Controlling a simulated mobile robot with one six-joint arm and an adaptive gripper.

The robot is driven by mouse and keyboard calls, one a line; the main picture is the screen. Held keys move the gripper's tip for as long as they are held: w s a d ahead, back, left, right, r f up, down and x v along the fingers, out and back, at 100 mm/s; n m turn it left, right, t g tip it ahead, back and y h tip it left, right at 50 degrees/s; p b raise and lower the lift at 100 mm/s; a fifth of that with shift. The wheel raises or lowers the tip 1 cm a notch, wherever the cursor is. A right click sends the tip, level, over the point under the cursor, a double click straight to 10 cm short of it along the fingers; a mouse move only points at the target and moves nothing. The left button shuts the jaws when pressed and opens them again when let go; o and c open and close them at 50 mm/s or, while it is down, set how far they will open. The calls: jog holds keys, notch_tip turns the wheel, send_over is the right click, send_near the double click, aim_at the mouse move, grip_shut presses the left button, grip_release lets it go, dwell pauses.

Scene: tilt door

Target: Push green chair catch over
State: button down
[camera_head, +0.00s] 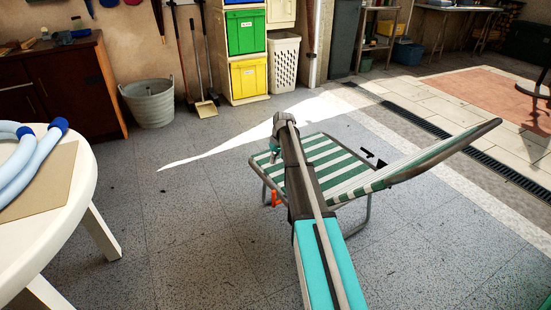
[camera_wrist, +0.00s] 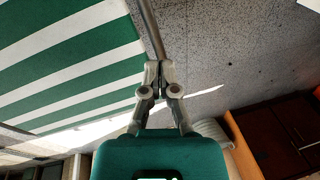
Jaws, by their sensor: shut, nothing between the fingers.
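A folding chair (camera_head: 325,150) with green and white striped fabric and a metal frame stands on the floor in the head view, its backrest leaning to the right. A small orange catch (camera_head: 274,198) shows at its near left side, by the frame. My gripper (camera_head: 274,159) is partly hidden behind my arm, over the left part of the seat. In the wrist view my gripper (camera_wrist: 158,66) is shut and empty, its tips at the grey frame tube (camera_wrist: 150,27); contact is unclear. Striped fabric (camera_wrist: 65,60) lies left of them. The catch is not visible in the wrist view.
A white round table (camera_head: 85,185) with blue tubes stands at the left. A metal bucket (camera_head: 150,101), a dark cabinet (camera_head: 60,85) and stacked bins (camera_head: 247,78) line the back. The grey floor left of the chair is clear.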

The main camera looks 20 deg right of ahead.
jog(key=s+a+r+p, duration=0.1)
jog(key=s+a, duration=0.5)
jog(key=s, duration=0.5)
jog(key=s+a+r+h+p, duration=0.1)
jog(key=s+a+r+p, duration=0.1)
jog(key=s+a, duration=0.5)
jog(key=s+a+r+g+h+p, duration=0.1)
jog(key=s+a, duration=0.6)
jog(key=s, duration=0.8)
jog(key=shift+s+a+r+p, duration=0.25)
jog(key=shift+s+r+p, duration=0.1)
jog(key=shift+p, duration=0.1)
